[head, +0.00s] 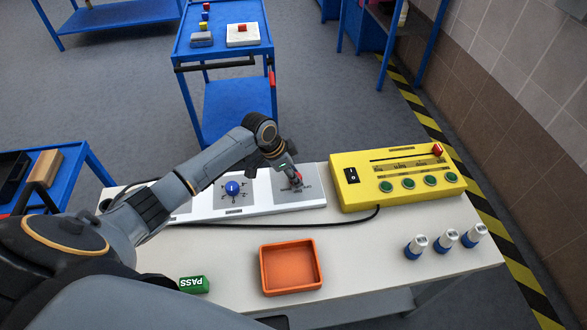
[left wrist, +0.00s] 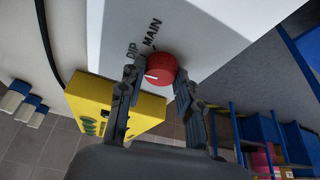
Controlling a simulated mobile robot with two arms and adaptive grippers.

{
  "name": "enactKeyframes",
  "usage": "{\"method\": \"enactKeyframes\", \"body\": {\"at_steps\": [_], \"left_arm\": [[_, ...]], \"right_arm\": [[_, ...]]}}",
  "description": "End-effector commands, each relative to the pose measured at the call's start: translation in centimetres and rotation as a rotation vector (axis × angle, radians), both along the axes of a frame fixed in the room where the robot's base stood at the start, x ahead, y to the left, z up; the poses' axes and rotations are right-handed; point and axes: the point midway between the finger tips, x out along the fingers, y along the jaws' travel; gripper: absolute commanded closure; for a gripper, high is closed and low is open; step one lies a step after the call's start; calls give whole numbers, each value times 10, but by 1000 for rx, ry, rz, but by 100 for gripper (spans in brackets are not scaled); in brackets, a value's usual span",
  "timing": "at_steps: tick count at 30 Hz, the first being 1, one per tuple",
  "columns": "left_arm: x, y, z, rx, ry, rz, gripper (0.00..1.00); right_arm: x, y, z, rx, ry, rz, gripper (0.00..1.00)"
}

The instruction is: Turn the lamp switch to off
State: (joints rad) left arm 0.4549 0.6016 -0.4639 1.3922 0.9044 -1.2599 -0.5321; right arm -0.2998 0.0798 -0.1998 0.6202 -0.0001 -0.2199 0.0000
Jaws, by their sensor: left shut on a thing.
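The lamp switch is a round red knob (left wrist: 160,69) with a white pointer mark, on a white panel (head: 258,201). In the left wrist view the words DIP and MAIN are printed beside it. The white mark points left in that view, toward the left finger and below DIP. Any further label is hidden by the fingers. My left gripper (head: 294,181) reaches down over the panel's right end, its two fingers on either side of the knob, shut on it. In the head view the knob is mostly covered. My right gripper is not in view.
A yellow box (head: 356,201) with a black rocker switch and green buttons stands right of the panel. A blue knob (head: 232,188) is on the panel's middle. An orange tray (head: 291,288), a green PASS block (head: 194,284) and several white-and-blue cylinders (head: 416,246) are on the table. A black cable crosses behind them.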

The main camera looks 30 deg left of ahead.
Motion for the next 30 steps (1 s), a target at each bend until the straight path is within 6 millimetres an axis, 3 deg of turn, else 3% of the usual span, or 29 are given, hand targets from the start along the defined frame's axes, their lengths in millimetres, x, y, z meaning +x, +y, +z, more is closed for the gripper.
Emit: {"method": "enactKeyframes", "body": {"at_steps": [1,3,15,30], "left_arm": [[-1,-1,7,-1,2,36,98],[-2,-2,7,-2,3,94,98],[-2,-4,6,-3,1,426,98],[-2,-4,1,-2,0,635,98]], "right_arm": [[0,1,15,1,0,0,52],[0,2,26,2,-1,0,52],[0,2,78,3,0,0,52],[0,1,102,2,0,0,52]]}}
